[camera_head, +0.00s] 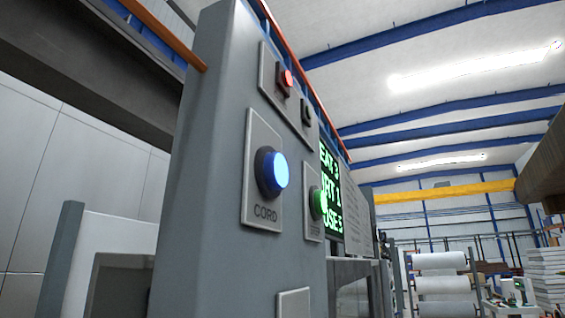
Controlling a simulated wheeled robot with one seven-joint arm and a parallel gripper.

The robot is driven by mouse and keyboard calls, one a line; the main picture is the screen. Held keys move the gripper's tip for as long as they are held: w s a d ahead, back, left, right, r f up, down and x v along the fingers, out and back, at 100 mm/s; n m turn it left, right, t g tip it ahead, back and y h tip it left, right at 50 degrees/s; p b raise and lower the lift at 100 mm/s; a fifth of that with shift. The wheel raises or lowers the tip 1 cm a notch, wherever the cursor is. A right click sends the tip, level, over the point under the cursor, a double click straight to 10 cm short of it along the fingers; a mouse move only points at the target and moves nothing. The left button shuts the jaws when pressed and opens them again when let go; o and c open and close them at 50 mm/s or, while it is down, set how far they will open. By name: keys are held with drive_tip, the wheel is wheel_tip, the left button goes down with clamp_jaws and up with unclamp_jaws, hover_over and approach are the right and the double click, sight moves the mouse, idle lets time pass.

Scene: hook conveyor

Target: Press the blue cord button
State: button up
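The blue cord button (272,172) is a round, lit blue button in a dark collar. It sits on a light grey plate (262,127) marked "CORD" on the side of a tall grey control post (207,170). It is seen at an angle from below. My gripper is not in view, and nothing touches or covers the button.
A green button (318,204) sits just right of the blue one, beside a display (331,196) with green text. A red button (287,78) is on a plate above. An orange rail (165,35) reaches the post's upper left.

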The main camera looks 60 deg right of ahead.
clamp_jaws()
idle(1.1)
